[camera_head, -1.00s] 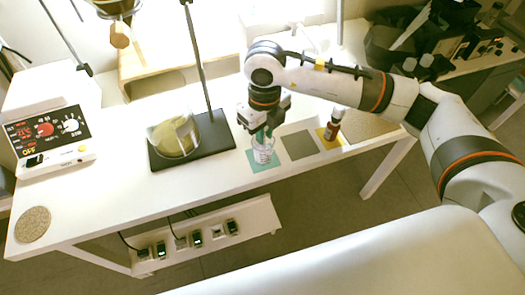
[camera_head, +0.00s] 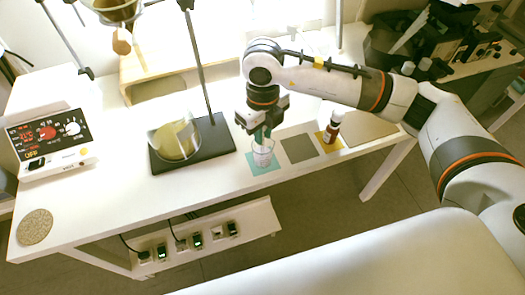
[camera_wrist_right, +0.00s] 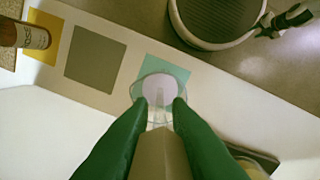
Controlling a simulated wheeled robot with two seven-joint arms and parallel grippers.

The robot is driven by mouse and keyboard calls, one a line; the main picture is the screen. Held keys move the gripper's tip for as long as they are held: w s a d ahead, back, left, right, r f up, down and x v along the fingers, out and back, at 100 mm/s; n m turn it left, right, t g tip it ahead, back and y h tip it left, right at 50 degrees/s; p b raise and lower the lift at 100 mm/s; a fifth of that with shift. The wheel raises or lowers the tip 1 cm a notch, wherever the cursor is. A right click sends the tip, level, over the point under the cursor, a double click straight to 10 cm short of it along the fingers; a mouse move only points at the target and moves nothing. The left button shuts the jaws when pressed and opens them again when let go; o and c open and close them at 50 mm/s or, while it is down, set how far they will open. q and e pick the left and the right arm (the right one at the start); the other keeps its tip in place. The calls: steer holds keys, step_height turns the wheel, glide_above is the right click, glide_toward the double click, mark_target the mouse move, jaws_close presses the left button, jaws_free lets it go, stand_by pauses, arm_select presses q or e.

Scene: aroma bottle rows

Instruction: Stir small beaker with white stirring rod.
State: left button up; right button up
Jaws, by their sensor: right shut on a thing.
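The small beaker (camera_head: 262,158) stands on a teal square mat (camera_head: 266,168) near the table's front edge. My right gripper (camera_head: 262,134) is directly above it, pointing down. In the right wrist view, the green fingers of the gripper (camera_wrist_right: 163,104) are shut on the white stirring rod (camera_wrist_right: 159,97), which is mostly hidden by them. The rod's lower end is inside the beaker (camera_wrist_right: 142,90). The beaker holds a pale lilac content. My left gripper is not in view.
A grey mat (camera_head: 299,148) and a yellow mat (camera_head: 323,139) with a brown bottle (camera_head: 333,127) lie to the right. Left are a stand with a black base (camera_head: 215,140), a round flask (camera_head: 175,140) and a control box (camera_head: 52,143).

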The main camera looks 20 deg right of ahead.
steer(key=shift+r+p, duration=1.95)
steer(key=shift+r, duration=1.95)
